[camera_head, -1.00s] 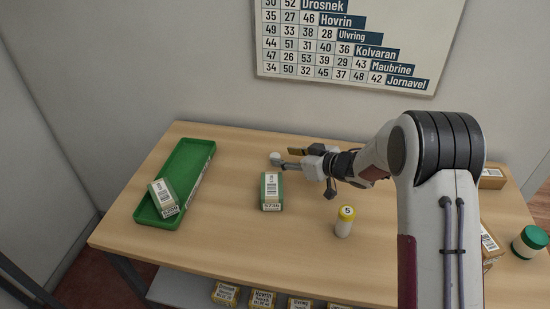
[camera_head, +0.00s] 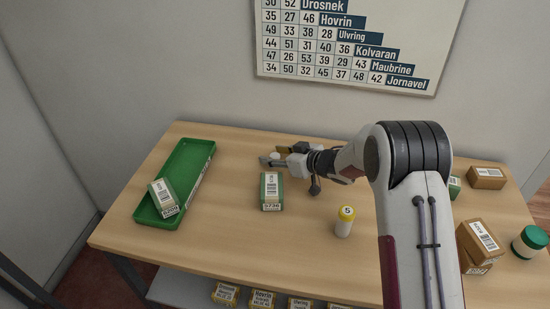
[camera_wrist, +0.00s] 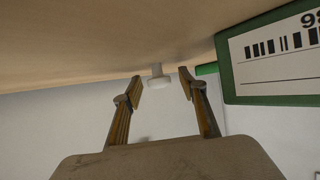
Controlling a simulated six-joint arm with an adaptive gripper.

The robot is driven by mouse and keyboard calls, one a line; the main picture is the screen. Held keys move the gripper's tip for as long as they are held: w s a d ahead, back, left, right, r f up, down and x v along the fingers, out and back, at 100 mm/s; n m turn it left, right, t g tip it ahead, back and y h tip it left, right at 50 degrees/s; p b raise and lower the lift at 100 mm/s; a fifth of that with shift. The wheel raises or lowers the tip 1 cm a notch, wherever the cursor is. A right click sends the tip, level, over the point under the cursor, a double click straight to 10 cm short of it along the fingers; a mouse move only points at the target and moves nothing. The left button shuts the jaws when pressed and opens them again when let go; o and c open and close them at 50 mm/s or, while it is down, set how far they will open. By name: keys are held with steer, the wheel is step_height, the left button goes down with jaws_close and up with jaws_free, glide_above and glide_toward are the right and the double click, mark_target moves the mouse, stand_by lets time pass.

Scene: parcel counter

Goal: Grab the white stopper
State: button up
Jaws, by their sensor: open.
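The white stopper (camera_head: 275,155) stands on the wooden counter near its back edge, behind the green parcel. In the wrist view, which shows the counter upside down, the stopper (camera_wrist: 159,77) appears as a small white piece with a wider round end, between and beyond the fingertips. My gripper (camera_head: 272,155) is low over the counter with its fingers on either side of the stopper in the head view. In the wrist view my gripper (camera_wrist: 163,88) is open and empty, with a gap between each finger and the stopper. The fingers partly hide the stopper in the head view.
A green parcel (camera_head: 272,189) with a label stands just in front of my gripper. A green tray (camera_head: 206,150) holding a parcel (camera_head: 163,197) lies at left. Brown boxes (camera_head: 478,240) and a green-lidded jar (camera_head: 529,241) are at right.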

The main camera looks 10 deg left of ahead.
mark_target(275, 155)
steer(key=c, duration=0.9)
steer(key=shift+o, duration=0.2)
steer(key=shift+r, duration=0.15)
steer(key=shift+r, duration=4.85)
